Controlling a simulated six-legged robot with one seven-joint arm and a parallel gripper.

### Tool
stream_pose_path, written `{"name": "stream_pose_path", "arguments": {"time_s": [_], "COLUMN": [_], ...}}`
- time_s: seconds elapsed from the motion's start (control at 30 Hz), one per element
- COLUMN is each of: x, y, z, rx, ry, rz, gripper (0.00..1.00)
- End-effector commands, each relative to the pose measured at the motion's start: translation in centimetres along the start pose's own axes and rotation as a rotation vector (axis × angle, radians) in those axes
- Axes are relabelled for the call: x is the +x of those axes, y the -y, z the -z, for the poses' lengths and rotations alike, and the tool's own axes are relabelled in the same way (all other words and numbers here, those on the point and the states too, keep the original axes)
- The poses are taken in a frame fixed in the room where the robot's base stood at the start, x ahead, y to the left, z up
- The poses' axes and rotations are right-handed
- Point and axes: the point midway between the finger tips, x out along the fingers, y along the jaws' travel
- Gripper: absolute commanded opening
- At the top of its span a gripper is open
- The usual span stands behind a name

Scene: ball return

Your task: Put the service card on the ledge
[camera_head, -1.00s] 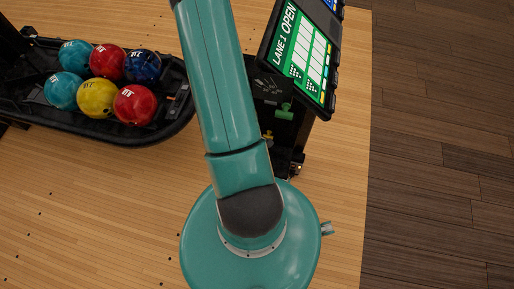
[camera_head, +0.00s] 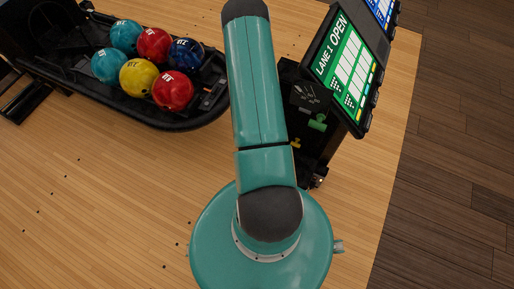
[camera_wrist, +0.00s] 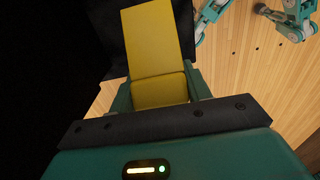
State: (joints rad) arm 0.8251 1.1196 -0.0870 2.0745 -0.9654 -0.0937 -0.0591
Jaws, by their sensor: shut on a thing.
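A yellow piece (camera_wrist: 153,42), which I take to be the service card, stands out from my gripper (camera_wrist: 158,90) in the wrist view. My gripper is shut on it; its lower part sits between the teal fingers. A dark surface lies behind and beside it, too dark to make out. I cannot tell which part is the ledge.
A black console (camera_head: 314,150) carries a green handle (camera_head: 317,123), a small yellow part (camera_head: 296,143) and a "LANE 1 OPEN" screen (camera_head: 345,68). A black ball rack (camera_head: 150,117) with several balls stands at the left. Wooden floor (camera_head: 90,210) is clear in front.

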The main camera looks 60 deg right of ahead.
Motion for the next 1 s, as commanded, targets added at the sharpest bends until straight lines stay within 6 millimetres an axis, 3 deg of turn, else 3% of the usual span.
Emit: {"name": "stream_pose_path", "arguments": {"time_s": [0.4, 0.77, 0.8, 0.9, 1.0], "x": [4.2, 4.5, 4.6, 4.5, 4.5], "y": [-0.4, -0.5, -0.5, -0.5, -0.5], "z": [1.0, 1.0, 1.0, 1.0, 1.0], "rx": [0.000, 0.001, 0.001, 0.001, 0.000], "ry": [0.001, 0.000, 0.000, 0.000, 0.000], "rz": [0.001, 0.000, 0.000, 0.000, 0.000], "gripper": [0.16, 0.16, 0.52, 0.70, 0.70]}}
